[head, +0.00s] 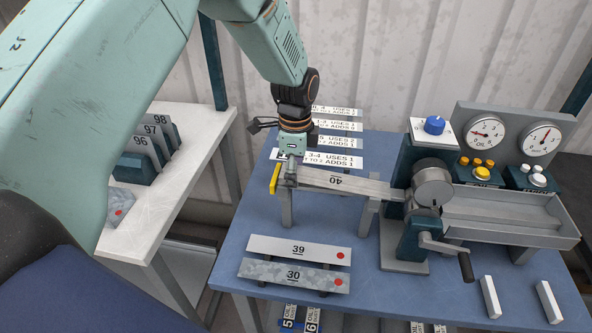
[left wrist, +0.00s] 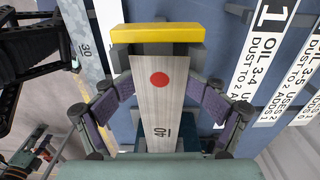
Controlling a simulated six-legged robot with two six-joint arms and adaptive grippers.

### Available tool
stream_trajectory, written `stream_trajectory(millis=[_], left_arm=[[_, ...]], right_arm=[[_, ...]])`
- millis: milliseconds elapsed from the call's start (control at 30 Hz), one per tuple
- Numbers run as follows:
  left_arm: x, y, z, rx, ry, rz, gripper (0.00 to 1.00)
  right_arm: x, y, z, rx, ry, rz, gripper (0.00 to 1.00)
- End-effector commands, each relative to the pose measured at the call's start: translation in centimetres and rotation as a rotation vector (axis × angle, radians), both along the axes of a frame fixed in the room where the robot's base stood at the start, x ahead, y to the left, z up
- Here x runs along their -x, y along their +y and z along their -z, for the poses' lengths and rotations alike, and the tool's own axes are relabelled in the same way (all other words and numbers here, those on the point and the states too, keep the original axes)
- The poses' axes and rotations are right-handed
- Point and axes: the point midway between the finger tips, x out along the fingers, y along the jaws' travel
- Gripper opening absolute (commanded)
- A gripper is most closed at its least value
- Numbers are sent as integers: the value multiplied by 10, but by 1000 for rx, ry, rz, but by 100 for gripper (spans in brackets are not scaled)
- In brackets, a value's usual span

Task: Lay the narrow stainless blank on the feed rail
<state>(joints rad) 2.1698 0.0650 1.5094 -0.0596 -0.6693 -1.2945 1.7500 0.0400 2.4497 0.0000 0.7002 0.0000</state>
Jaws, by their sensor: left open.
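A narrow brushed-metal blank marked 40 (head: 335,181) lies level along the feed rail, its far end close to the rollers (head: 433,188) of the bender. The rail's grey legs (head: 366,208) and yellow end piece (head: 274,178) show beneath and beside it. In the left wrist view the blank (left wrist: 158,105) has a red dot near the yellow end piece (left wrist: 157,33). My left gripper (head: 289,177) is over the blank's left end. Its fingers stand open on either side of the blank, with small gaps. My right gripper is not clearly in view.
Blanks 39 (head: 299,250) and 30 (head: 293,274) lie on dark supports at the front of the blue table (head: 225,260). White label strips (head: 335,160) lie behind the rail. The bender's crank (head: 445,250) sticks out forward. A white side table (head: 185,190) holds numbered plates.

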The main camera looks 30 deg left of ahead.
Motion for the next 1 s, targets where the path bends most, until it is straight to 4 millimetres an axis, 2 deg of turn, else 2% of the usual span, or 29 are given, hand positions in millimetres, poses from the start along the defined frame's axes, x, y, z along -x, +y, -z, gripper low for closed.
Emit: stream_trajectory(millis=[733,867,1000], left_arm=[[-3,0,-6,-1,-7,1,72],[-4,0,-20,-1,-9,1,72],[-5,1,-48,-1,-11,1,72]], right_arm=[[0,0,-1,0,1,0,61],[0,0,-1,0,0,0,61],[0,0,-1,0,0,0,61]])
